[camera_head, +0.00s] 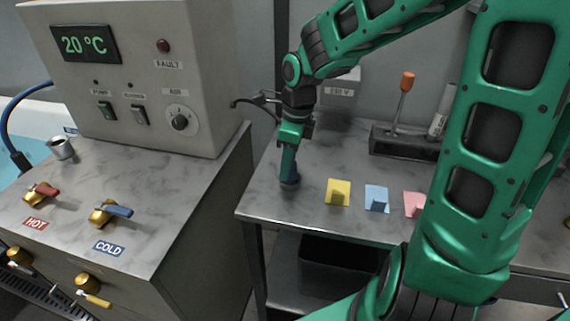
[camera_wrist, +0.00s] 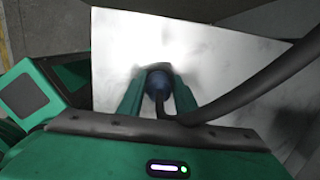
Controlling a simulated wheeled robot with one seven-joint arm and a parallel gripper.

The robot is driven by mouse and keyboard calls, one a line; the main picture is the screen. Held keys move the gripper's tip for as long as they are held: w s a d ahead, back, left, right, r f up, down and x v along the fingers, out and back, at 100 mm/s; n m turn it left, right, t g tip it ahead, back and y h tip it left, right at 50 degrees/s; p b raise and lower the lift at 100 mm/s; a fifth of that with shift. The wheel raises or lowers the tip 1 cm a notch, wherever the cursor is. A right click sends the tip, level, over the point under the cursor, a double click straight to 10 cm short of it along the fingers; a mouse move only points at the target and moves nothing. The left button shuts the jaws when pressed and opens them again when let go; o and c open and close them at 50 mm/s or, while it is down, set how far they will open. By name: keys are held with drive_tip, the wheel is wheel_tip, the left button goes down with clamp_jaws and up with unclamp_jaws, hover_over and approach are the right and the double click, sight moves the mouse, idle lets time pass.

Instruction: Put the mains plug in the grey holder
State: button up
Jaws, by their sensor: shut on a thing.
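My gripper (camera_head: 289,165) points down over the left end of the grey bench and is shut on the blue mains plug (camera_head: 289,184). The plug's lower end is at or just above the bench top; I cannot tell if it touches. In the wrist view the round blue plug (camera_wrist: 158,80) sits between the two green fingers, with a thick black cable (camera_wrist: 245,92) running off to the upper right. A long dark grey holder (camera_head: 400,147) stands at the back of the bench, right of my gripper, with an orange-handled screwdriver (camera_head: 402,97) and a pale tube (camera_head: 437,126) upright in it.
Yellow (camera_head: 339,192), blue (camera_head: 377,198) and pink (camera_head: 414,205) pieces stand along the bench front. A 230 V box (camera_head: 340,90) is behind. Left is a control cabinet (camera_head: 135,75) and a counter with a metal cup (camera_head: 60,148) and valves. My arm covers the bench's right part.

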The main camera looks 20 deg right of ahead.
sight(294, 161)
drive_tip(key=o, duration=1.1)
drive_tip(key=shift+c, duration=0.2)
wheel_tip(294, 161, up, 12)
drive_tip(key=d, duration=0.1)
drive_tip(key=shift+s, duration=0.4)
drive_tip(key=shift+d, duration=0.15)
drive_tip(key=s+d+f+n, duration=0.3)
drive_tip(key=s+d+n, duration=0.5)
drive_tip(key=s, duration=0.3)
drive_tip(key=s+d+f+n+h, duration=0.1)
drive_tip(key=s+d+f+n, duration=0.3)
drive_tip(key=s+d+n, duration=0.4)
drive_tip(key=shift+s+f+n+g, duration=0.15)
drive_tip(key=shift+s+n+g, duration=0.25)
drive_tip(key=shift+s+n, duration=1.3)
drive_tip(key=shift+s+d+m, duration=0.1)
drive_tip(key=shift+s+m, duration=0.15)
drive_tip(key=shift+m, duration=0.05)
